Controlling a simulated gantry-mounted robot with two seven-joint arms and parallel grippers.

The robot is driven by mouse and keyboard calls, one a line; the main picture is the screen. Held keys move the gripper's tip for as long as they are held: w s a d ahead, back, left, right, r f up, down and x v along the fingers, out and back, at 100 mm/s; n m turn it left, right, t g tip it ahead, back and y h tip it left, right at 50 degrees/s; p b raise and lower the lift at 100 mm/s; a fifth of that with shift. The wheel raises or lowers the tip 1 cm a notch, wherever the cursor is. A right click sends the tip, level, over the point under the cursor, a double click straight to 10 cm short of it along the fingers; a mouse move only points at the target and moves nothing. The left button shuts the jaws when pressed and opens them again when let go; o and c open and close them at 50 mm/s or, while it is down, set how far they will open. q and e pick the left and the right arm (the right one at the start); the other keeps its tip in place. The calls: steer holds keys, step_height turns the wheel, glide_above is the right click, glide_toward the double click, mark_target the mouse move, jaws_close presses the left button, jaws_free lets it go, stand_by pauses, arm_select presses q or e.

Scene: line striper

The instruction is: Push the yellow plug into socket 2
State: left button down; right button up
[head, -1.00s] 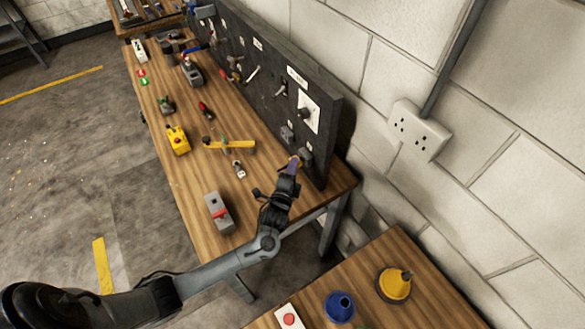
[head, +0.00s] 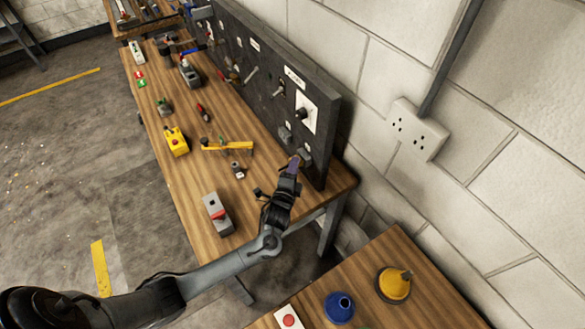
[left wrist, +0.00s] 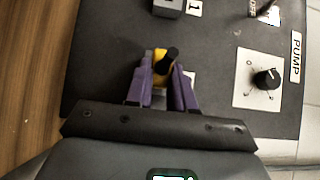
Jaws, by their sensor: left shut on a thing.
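My left gripper (head: 294,166) is at the near end of the dark upright panel, right by the lower grey socket box (head: 305,157). In the left wrist view its purple fingers (left wrist: 161,92) are shut on the yellow plug (left wrist: 160,72), which has a black stem. The plug is in front of the panel face, and the socket behind it is hidden there. A white label beside it is mostly covered. The socket labelled 1 (left wrist: 168,8) is just above in that view. I cannot tell how deep the plug sits. My right gripper is out of view.
The panel (head: 325,150) also carries a knob on a white plate (left wrist: 265,78) labelled PUMP and several levers. A yellow-handled tool (head: 228,147), a yellow box (head: 176,141) and a grey box with a red switch (head: 217,214) lie on the wooden bench.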

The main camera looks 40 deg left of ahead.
arm_select(q)
steer(key=shift+w, duration=0.1)
steer(key=c, duration=1)
jaws_free()
steer(key=shift+w+d, duration=0.1)
steer(key=shift+o, duration=0.5)
steer(key=shift+o, duration=0.3)
steer(key=shift+o, duration=1.3)
